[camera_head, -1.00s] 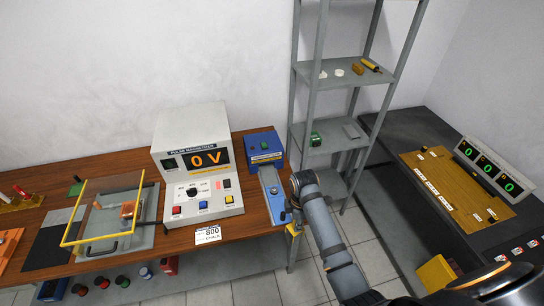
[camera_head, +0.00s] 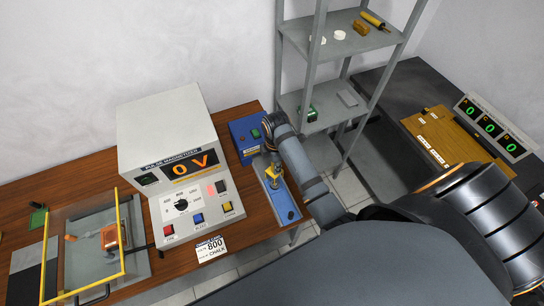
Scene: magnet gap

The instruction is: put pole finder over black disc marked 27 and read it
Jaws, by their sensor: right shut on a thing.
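My right gripper (camera_head: 271,168) reaches down over the blue-grey plate (camera_head: 282,205) in front of the blue box, to the right of the magnetizer. It is shut on a small yellow piece (camera_head: 272,183), low over or on the plate; contact is unclear. I cannot tell whether this piece is the pole finder. A yellow and black cylinder (camera_head: 372,20) lies on the upper shelf. I cannot make out a black disc marked 27; my gripper and arm hide part of the plate. My left gripper is out of view.
The pulse magnetizer (camera_head: 165,120) reads 0 V. A blue box (camera_head: 243,132) stands beside it. A yellow-framed clear guard (camera_head: 122,235) stands left on the wooden bench. The grey shelf rack (camera_head: 335,48) rises behind my right arm. A wooden board (camera_head: 455,140) lies on the dark right-hand bench.

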